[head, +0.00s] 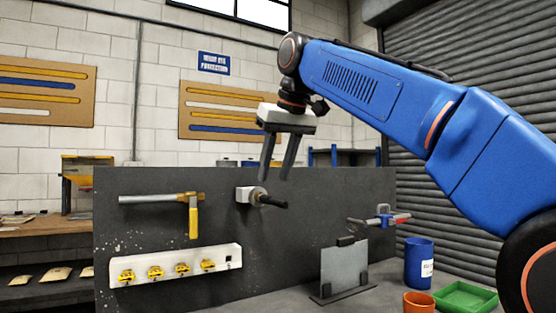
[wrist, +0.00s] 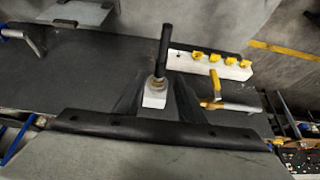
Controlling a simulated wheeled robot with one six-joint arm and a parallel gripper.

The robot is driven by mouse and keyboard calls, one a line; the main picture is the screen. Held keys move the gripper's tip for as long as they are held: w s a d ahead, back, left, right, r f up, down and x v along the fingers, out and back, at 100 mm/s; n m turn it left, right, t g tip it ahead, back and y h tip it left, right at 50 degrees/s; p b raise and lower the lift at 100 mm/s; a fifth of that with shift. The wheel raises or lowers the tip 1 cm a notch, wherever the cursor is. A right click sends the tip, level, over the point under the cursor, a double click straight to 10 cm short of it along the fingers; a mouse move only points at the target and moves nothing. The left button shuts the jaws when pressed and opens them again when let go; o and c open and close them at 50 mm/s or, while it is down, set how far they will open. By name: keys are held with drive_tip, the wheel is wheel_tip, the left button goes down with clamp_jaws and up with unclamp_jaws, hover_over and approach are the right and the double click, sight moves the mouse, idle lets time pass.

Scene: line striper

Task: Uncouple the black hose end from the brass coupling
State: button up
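The black hose end (head: 274,202) sticks out to the right of the brass coupling (head: 258,196), which sits on a white block (head: 243,195) on the dark upright panel. In the wrist view the hose end (wrist: 164,48) is a black rod, the coupling (wrist: 157,83) a small brass ring at its base, and the white block (wrist: 154,99) lies below. My gripper (head: 275,180) is open and empty, fingers pointing down, just above the coupling in the head view. In the wrist view the coupling shows between the spread fingers (wrist: 159,78), without visible contact.
Left of the coupling, a pipe with a yellow handle (head: 194,220) is on the panel (head: 120,240). Below it is a white rack (head: 218,252) with several yellow pieces. To the right are a grey plate on a stand (head: 343,268), a blue cup (head: 418,262), an orange cup and a green tray (head: 466,297).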

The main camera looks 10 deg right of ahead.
drive_tip(key=shift+x, duration=3)
clamp_jaws()
